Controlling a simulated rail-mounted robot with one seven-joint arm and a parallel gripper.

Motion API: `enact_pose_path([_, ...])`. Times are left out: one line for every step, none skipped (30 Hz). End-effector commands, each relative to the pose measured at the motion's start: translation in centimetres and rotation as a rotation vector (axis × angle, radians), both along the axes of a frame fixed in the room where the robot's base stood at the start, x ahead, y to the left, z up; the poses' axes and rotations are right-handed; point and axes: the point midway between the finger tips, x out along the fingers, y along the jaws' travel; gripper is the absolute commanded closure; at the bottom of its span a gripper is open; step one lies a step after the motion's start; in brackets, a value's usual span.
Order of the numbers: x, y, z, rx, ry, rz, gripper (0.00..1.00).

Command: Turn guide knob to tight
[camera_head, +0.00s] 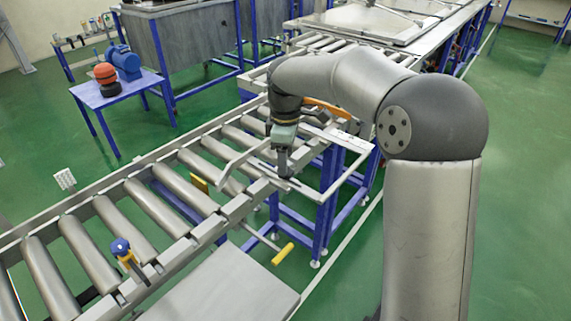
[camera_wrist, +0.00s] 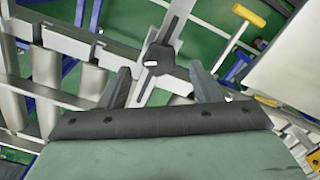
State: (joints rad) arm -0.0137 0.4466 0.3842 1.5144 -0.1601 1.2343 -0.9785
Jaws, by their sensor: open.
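The guide knob (camera_wrist: 158,57) is a dark, lobed knob on a slotted metal bar (camera_wrist: 180,14), seen in the wrist view. My gripper (camera_wrist: 160,68) is open, with one dark finger on each side of the knob in that view. I cannot tell whether the fingers touch it or how deep they reach around it. In the head view, my gripper (camera_head: 283,168) points down over the slotted bar (camera_head: 300,188) at the conveyor's near edge. The knob cannot be made out there behind the gripper.
A roller conveyor (camera_head: 145,205) with metal side rails runs beneath my arm. A guide rail frame (camera_head: 345,180) stands out at its near side. A yellow-handled lever (camera_head: 284,254) is below, also seen in the wrist view (camera_wrist: 248,14). A blue-topped post (camera_head: 120,247) stands at lower left.

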Motion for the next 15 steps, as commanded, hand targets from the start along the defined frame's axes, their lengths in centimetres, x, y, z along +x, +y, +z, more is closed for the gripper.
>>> enact_pose_path([-0.1, 0.0, -0.8, -0.001, 0.002, -0.001, 0.42])
enact_pose_path([-0.1, 0.0, -1.2, -0.001, 0.002, -0.001, 0.42])
enact_pose_path([0.0, 0.0, -1.6, 0.000, 0.001, -0.001, 0.42])
enact_pose_path([0.0, 0.0, -1.9, 0.000, 0.001, -0.001, 0.42])
enact_pose_path([-0.1, 0.0, -2.2, 0.000, 0.001, -0.001, 0.42])
enact_pose_path([-0.1, 0.0, -2.4, 0.000, 0.002, -0.001, 0.42])
enact_pose_path([-0.1, 0.0, -2.6, 0.000, 0.001, -0.001, 0.42])
enact_pose_path([-0.1, 0.0, -2.7, 0.000, 0.001, -0.001, 0.42])
enact_pose_path([-0.1, 0.0, -2.8, 0.001, 0.000, -0.001, 0.42])
enact_pose_path([-0.1, 0.0, -2.9, 0.001, 0.000, -0.001, 0.42])
enact_pose_path([-0.1, 0.0, -2.9, 0.001, -0.001, -0.001, 0.42])
enact_pose_path([0.0, 0.0, -2.9, 0.001, -0.001, -0.001, 0.42])
enact_pose_path([0.0, 0.0, -2.9, 0.001, -0.001, -0.001, 0.42])
enact_pose_path([0.0, 0.0, -2.9, 0.001, -0.001, -0.001, 0.42])
enact_pose_path([0.0, 0.0, -2.9, 0.001, -0.001, -0.001, 0.42])
